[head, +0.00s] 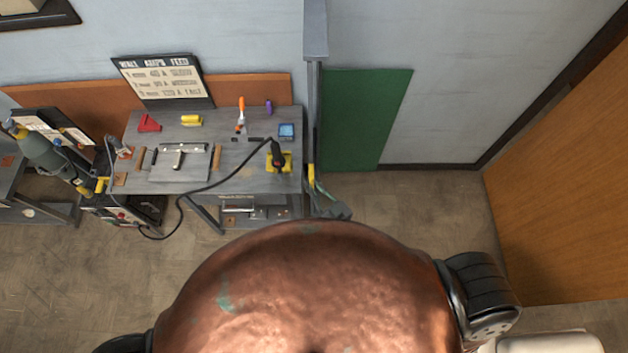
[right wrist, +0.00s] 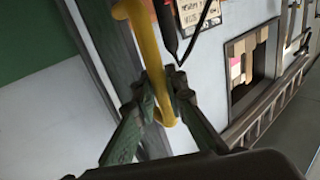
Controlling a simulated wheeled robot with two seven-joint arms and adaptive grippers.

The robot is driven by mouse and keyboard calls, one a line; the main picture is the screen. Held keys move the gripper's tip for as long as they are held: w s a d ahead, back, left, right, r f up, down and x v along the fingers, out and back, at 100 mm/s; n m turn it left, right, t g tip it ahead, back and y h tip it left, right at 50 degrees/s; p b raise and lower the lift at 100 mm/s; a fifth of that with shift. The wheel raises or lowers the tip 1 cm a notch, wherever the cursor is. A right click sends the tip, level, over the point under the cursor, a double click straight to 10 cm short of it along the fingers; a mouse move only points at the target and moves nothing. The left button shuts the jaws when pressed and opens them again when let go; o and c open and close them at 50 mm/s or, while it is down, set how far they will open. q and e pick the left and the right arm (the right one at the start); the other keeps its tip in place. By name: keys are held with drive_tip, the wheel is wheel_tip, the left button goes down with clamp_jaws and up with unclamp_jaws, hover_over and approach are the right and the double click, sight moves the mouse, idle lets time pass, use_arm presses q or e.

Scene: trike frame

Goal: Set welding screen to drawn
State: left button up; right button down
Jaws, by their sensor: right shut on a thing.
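The welding screen (head: 362,120) is a green panel beside the grey post at the right end of the bench. It spans a short stretch of the wall right of the post, and part of it shows in the right wrist view (right wrist: 30,35). A yellow handle (head: 311,175) is at the post's lower end; it shows large in the right wrist view (right wrist: 142,38). My right gripper (head: 322,190) is at the handle, and in the right wrist view its fingers (right wrist: 163,100) are closed around the handle's lower part. My left gripper is out of view.
A grey workbench (head: 222,180) with a torch (head: 277,155), its cable and small tools stands left of the post. A printed board (head: 163,80) leans behind it. The floor right of the screen is clear up to a brown panel (head: 570,170).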

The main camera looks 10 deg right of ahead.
drive_tip(key=shift+s+a+f, duration=0.1)
drive_tip(key=shift+s+f, duration=0.05)
drive_tip(key=shift+s, duration=0.05)
drive_tip(key=c, duration=2.3)
unclamp_jaws()
drive_tip(key=o, duration=0.3)
drive_tip(key=shift+s, duration=0.2)
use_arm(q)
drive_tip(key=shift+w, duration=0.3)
use_arm(e)
drive_tip(key=shift+o, duration=0.2)
drive_tip(key=shift+w, duration=0.15)
drive_tip(key=v, duration=1.2)
